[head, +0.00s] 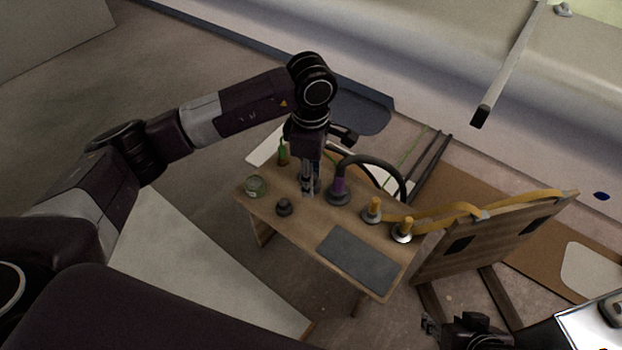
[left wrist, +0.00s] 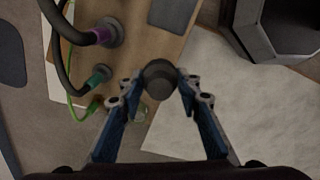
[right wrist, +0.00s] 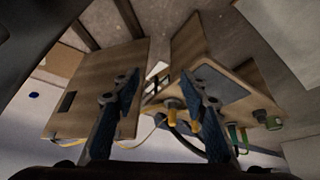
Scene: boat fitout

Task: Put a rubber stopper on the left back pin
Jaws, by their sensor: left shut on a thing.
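My left gripper (head: 309,190) is over the left part of a wooden table (head: 300,222). In the left wrist view its fingers (left wrist: 161,78) are shut on a dark grey round rubber stopper (left wrist: 160,86), which is small and hard to make out in the head view. A dark round piece (head: 284,207) stands on the table just left of and nearer than this gripper. I cannot tell which thing is the left back pin. My right gripper (right wrist: 160,82) is open and empty.
A purple-ended hose (head: 338,188) stands right beside my left gripper. A grey mat (head: 358,256) covers the front right. A wooden panel (head: 500,240) with yellow straps stands to the right.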

